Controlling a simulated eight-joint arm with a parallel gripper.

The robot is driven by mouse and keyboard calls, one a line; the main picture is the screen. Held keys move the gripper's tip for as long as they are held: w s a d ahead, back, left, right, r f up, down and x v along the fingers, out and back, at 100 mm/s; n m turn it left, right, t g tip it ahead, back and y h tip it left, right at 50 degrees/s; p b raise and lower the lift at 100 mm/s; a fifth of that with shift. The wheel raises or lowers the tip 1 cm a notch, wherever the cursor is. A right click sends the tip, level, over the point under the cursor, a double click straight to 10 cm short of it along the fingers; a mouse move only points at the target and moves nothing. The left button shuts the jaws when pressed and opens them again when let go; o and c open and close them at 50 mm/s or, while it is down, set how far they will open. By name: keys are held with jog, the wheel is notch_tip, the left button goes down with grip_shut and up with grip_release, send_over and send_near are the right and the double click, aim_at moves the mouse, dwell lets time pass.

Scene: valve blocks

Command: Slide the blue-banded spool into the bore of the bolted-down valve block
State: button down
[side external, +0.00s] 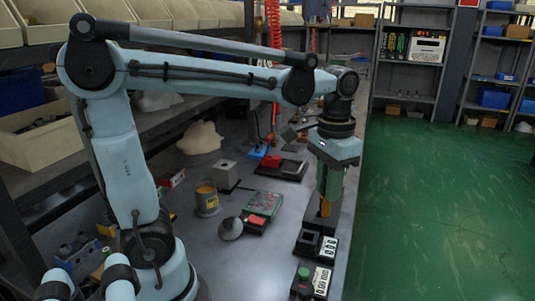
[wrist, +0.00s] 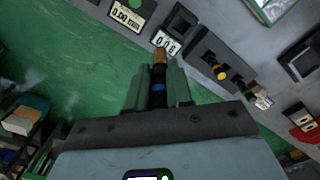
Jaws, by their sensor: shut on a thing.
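My gripper (side external: 326,205) points down over the right side of the bench. It is shut on the spool (wrist: 159,88), which shows a blue band between the fingers and a copper-brown tip (wrist: 160,56) beyond them. The spool's orange end (side external: 325,209) also shows below the fingers in the side view. I cannot make out the bore clearly.
A dark fixture (side external: 309,240) with a white numeric plate (side external: 329,247) stands below the gripper. A green button box (side external: 303,283) is nearer the front. A green tray (side external: 263,204), a grey dome (side external: 231,228) and a tin (side external: 207,202) lie left. The bench edge and green floor are right.

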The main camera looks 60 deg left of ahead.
dwell(0.4)
jog(key=a+n, duration=0.6)
jog(key=a, duration=1.6)
jog(key=s+a+f+n, duration=0.1)
jog(key=s+a+n, duration=0.3)
jog(key=a, duration=0.5)
jog(key=s+a+n, duration=0.1)
jog(key=s+a, duration=0.5)
jog(key=a, duration=0.2)
notch_tip(320, 180, down, 8)
jog(key=shift+a, duration=0.2)
jog(key=shift+f, duration=0.35)
jog(key=shift+f, duration=0.25)
